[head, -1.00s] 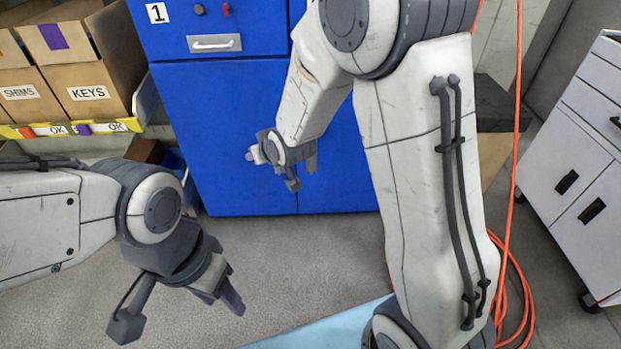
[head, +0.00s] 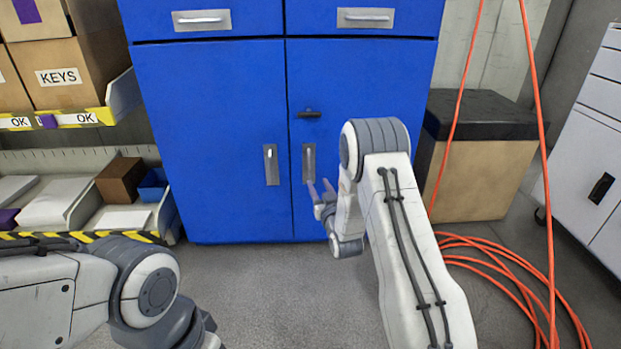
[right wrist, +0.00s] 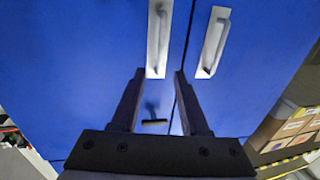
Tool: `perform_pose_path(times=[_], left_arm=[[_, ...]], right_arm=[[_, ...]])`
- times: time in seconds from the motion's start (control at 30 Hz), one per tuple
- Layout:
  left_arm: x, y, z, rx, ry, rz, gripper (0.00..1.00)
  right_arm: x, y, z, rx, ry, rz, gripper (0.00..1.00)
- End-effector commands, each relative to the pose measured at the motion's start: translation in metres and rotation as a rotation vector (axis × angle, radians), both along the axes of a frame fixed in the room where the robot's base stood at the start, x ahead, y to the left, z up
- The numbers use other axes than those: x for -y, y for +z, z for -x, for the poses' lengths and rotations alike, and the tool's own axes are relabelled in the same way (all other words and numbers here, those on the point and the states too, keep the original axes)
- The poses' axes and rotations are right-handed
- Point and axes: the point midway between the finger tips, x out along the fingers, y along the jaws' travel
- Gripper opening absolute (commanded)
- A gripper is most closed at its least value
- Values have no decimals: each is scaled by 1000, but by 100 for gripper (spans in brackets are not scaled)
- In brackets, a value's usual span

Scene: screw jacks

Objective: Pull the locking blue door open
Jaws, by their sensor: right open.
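The blue cabinet has two lower doors. The right door (head: 350,90) carries a dark latch (head: 308,113) and an upright grey handle (head: 309,160); the left door (head: 215,110) has only a handle (head: 271,165). Both doors look shut. My right gripper (head: 320,187) is open just below the right door's handle in the head view. In the right wrist view, turned upside down, its fingertips (right wrist: 160,72) flank the near end of that handle (right wrist: 157,35), with the latch (right wrist: 154,122) between the fingers. I cannot tell whether they touch.
Drawers with grey handles (head: 365,17) sit above the doors. A shelf with cardboard boxes (head: 75,60) stands at left. A black-topped crate (head: 480,155), coiled orange cable (head: 500,275) and white cabinet (head: 590,160) are at right. Floor before the doors is clear.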

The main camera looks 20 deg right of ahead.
Motion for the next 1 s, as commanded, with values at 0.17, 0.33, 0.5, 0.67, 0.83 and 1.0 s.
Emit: perform_pose_path(times=[0.17, 0.33, 0.5, 0.67, 0.83, 1.0], left_arm=[[0, -17, 0, 1, 0, 1, 50], [0, -34, 0, 0, 0, 0, 50], [0, -45, 0, 0, 0, 0, 50], [0, -49, 0, 0, 0, 0, 50], [0, -48, 0, 0, 0, 0, 50], [0, -48, 0, 0, 0, 0, 50]], right_arm=[[1, -2, -29, 5, 2, 0, 45], [4, -3, -62, 4, 2, 0, 45], [6, -2, -85, 1, 2, 0, 45], [7, 0, -96, -1, 1, 0, 45], [7, 1, -98, -2, 1, 0, 45], [7, 1, -98, -3, 1, 0, 29]])
